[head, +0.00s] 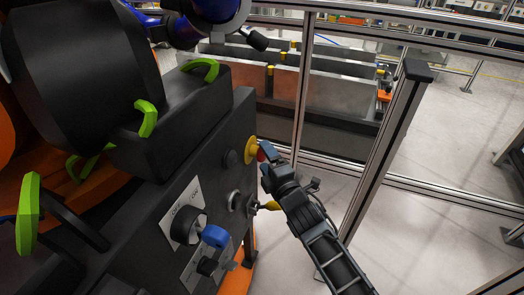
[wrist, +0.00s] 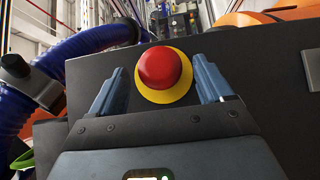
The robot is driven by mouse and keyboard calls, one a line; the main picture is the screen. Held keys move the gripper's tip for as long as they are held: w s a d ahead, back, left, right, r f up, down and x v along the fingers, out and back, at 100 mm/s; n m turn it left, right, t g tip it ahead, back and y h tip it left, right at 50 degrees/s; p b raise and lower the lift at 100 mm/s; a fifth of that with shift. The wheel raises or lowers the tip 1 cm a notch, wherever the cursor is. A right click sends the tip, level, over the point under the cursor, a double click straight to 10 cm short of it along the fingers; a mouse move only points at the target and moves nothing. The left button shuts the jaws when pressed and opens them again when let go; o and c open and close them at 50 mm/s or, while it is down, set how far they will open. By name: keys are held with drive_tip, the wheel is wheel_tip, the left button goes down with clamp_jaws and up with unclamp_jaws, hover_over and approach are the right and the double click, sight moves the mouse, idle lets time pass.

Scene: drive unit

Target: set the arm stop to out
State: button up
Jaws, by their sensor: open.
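The arm stop is a red mushroom button (head: 261,156) on a yellow collar (head: 250,150), on the dark panel of the drive unit (head: 150,225). In the wrist view the red button (wrist: 164,68) sits centred between my fingers, with its yellow collar (wrist: 181,96) around it. My gripper (head: 264,161) is open, its fingers either side of the button. It also shows in the wrist view (wrist: 160,72), where a gap shows between each finger and the red cap. I cannot tell whether the button is in or out.
A metal fence post (head: 385,155) stands right of my arm.

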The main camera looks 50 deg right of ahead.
sight(265, 157)
drive_tip(key=shift+x, duration=1.6)
